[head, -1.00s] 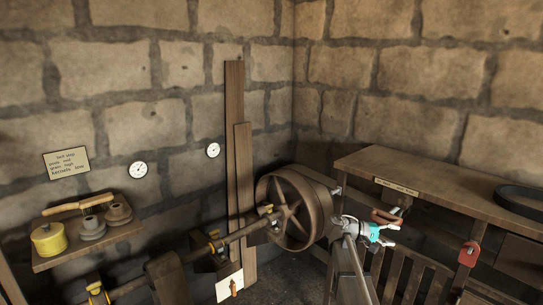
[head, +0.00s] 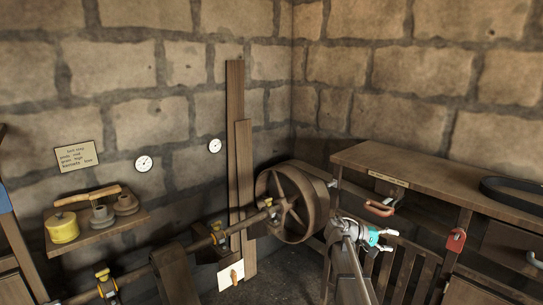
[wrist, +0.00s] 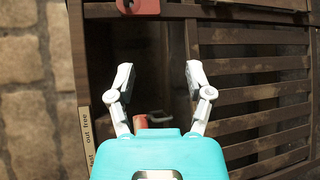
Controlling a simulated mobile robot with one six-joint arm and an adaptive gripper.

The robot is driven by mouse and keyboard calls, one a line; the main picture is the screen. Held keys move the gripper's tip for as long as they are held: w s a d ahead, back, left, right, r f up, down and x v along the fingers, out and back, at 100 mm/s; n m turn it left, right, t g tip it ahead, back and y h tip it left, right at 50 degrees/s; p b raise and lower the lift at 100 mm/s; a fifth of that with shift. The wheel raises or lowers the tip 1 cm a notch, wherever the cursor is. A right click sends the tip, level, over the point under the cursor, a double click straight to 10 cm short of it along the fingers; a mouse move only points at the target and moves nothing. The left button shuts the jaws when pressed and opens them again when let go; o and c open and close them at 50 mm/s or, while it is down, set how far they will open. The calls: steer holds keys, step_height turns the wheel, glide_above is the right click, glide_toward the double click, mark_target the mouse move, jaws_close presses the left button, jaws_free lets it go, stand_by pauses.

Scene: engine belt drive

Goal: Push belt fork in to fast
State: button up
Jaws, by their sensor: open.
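In the wrist view, a label reading "out free" and "fast" (wrist: 88,140) runs along the wood at left. My gripper (head: 387,240) is open and empty, below and apart from the handle in the head view. In the wrist view, my gripper (wrist: 157,82) has its fingers spread before a dark gap. A reddish grip (wrist: 141,125) shows low between them, partly hidden by the teal body.
A spoked wheel (head: 291,205) on a shaft stands left of my arm. A slatted wooden panel (head: 405,270) is close to my gripper.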

steer(key=s+a+f+y, duration=0.7)
steer(key=s+a+y, duration=0.1)
steer(key=s+a, duration=0.25)
steer(key=s+a+f+y, duration=0.7)
steer(key=s+a+f, duration=0.1)
steer(key=s+a, duration=0.25)
step_height(320, 180, up, 15)
steer(key=p, duration=1.5)
steer(key=shift+w+a+r+m+t+y, duration=0.15)
steer(key=shift+w+a+m+t+y, duration=0.15)
steer(key=shift+w+m+t, duration=0.1)
stand_by(2.7)
